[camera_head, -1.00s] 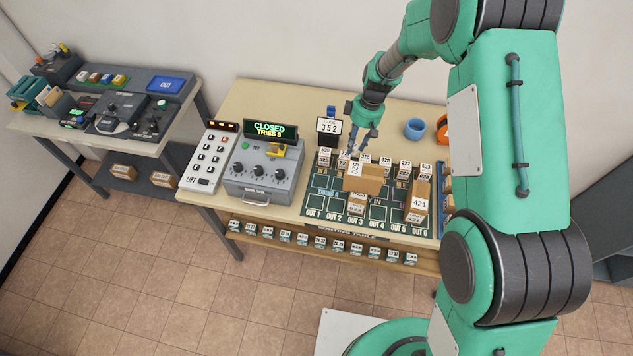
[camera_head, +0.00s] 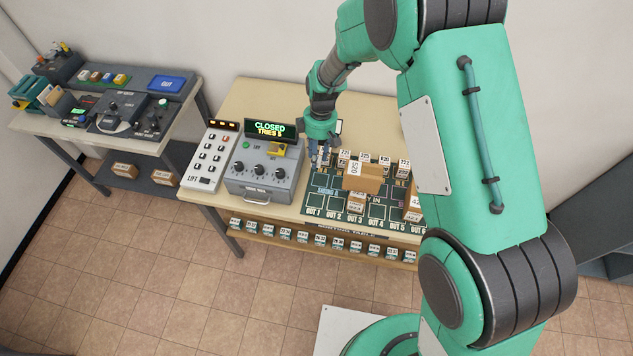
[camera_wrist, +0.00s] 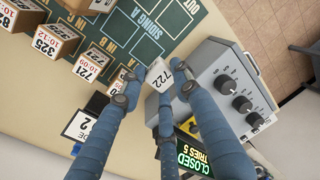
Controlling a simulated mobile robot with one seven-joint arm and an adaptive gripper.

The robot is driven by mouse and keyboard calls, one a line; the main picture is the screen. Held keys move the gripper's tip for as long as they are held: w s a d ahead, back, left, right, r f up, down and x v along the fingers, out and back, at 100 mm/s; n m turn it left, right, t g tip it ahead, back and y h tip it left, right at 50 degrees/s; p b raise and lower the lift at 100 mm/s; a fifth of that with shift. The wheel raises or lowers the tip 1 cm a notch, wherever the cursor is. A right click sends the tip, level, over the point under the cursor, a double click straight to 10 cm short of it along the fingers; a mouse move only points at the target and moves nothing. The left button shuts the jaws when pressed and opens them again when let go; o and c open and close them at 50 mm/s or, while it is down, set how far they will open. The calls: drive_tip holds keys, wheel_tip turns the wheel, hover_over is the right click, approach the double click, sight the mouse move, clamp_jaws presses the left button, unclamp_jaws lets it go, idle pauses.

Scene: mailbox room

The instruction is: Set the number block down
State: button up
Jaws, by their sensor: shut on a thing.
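My gripper (camera_head: 320,156) is over the back left corner of the dark green mat (camera_head: 326,208), just right of the grey control box. In the wrist view my gripper's blue fingers (camera_wrist: 146,92) are closed around a small white-faced number block (camera_wrist: 159,75) marked 722. The block is at the fingertips, tilted in that view, near the mat's Siding A end. I cannot tell whether it touches the surface. In the head view the fingers mostly hide it.
The grey control box (camera_head: 262,176) reads CLOSED, TRIES 5. A large carton (camera_head: 366,179) marked 520 stands mid-mat. Blocks marked 721 (camera_wrist: 93,63) and 325 (camera_wrist: 55,42) stand in a row at the mat's back. Bare mat cells lie at front left.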

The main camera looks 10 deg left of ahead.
drive_tip(key=shift+f, duration=3.15)
drive_tip(key=shift+f, duration=1.85)
drive_tip(key=shift+f, duration=0.2)
drive_tip(key=o, duration=0.9)
drive_tip(key=shift+o, duration=0.2)
drive_tip(key=shift+r, duration=0.2)
wheel_tip(320, 180, up, 12)
drive_tip(key=w, duration=0.1)
drive_tip(key=shift+w+d, duration=0.2)
drive_tip(key=shift+d, duration=0.05)
